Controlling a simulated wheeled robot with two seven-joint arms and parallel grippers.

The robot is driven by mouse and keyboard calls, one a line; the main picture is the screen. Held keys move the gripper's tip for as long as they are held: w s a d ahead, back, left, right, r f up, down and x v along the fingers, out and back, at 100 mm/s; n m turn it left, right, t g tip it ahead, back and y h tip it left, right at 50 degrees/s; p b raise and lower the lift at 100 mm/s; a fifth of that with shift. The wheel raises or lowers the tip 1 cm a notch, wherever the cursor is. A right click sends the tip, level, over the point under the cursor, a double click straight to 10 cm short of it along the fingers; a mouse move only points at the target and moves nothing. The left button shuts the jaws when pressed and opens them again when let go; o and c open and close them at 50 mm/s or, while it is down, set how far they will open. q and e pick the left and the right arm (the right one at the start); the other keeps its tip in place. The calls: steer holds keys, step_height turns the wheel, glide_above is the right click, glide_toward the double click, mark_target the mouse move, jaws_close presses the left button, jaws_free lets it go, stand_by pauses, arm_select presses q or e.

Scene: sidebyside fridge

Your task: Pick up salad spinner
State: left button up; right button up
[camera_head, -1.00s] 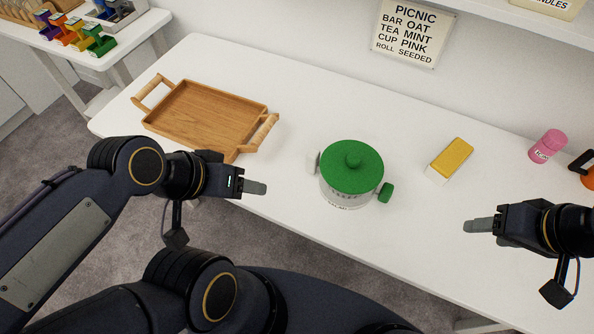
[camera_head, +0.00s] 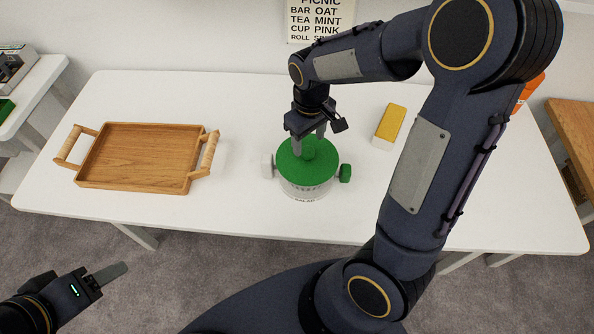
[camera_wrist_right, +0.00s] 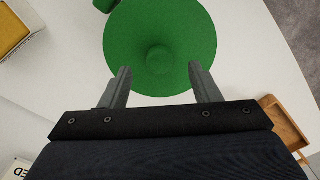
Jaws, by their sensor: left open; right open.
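The salad spinner (camera_head: 305,185) stands upright on the white table, with a green lid, a round knob on top, a green crank knob at its right and a pale handle at its left. My right gripper (camera_head: 309,142) is open and points down above the lid. In the right wrist view the lid (camera_wrist_right: 180,25) fills the upper middle, and the fingers (camera_wrist_right: 160,85) spread either side of its central knob (camera_wrist_right: 159,58). I cannot tell whether they touch the lid. My left gripper (camera_head: 105,280) is open and empty at the lower left, off the table's front edge.
A wooden tray (camera_head: 137,155) with two handles lies on the left of the white table (camera_head: 235,215). A yellow and white block (camera_head: 391,125) stands right of the spinner. An orange item (camera_head: 530,88) is partly hidden behind my right arm. Table space left of the spinner is clear.

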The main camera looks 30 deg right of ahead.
mark_target(307, 150)
step_height(307, 150, down, 4)
steer(key=shift+w+f, duration=0.1)
steer(key=shift+w, duration=0.05)
jaws_close()
stand_by(0.4)
